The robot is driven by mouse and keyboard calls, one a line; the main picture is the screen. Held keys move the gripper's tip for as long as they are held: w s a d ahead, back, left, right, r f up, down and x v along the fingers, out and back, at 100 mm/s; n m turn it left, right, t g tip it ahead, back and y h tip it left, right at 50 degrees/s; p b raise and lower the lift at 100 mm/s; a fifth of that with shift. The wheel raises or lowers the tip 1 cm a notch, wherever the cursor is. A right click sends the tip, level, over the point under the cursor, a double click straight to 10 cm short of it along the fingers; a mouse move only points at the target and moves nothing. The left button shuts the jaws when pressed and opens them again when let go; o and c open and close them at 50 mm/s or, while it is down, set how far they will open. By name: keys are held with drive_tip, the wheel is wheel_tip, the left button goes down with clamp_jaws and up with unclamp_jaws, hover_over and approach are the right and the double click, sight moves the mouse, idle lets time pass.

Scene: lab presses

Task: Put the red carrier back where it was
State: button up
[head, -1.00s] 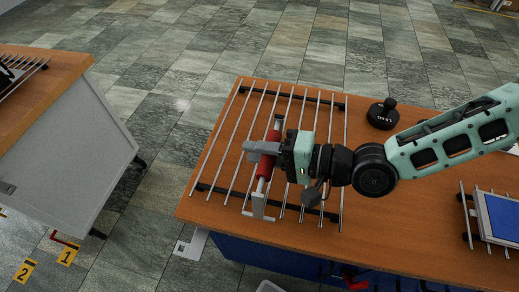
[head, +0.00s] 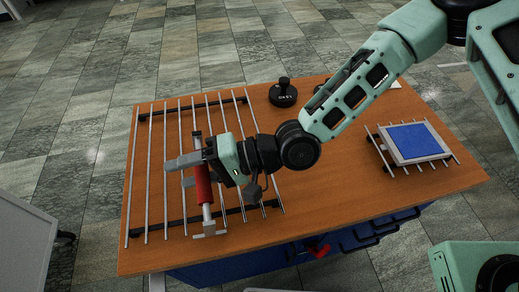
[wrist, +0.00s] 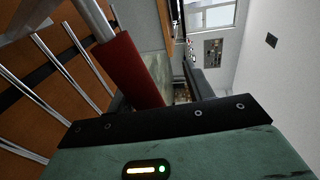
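The red carrier (head: 203,187) is a rod with a red sleeve and grey end pieces. In the head view it runs from far to near at the rack (head: 149,190); I cannot tell whether it touches the bars. My gripper (head: 187,170) reaches leftward across it, one finger on each side of the sleeve, and appears shut on it. The fingers hide the sleeve's far part.
The rack of metal bars covers the left of the wooden table (head: 335,200). A smaller rack with a blue-topped tray (head: 415,142) is at the right. Bare wood lies between the two racks. A grey cabinet (head: 22,235) is at far left.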

drive_tip(key=v, duration=1.5)
drive_tip(key=shift+r+b, duration=0.15)
drive_tip(key=shift+b, duration=0.15)
drive_tip(key=shift+w+d, duration=0.15)
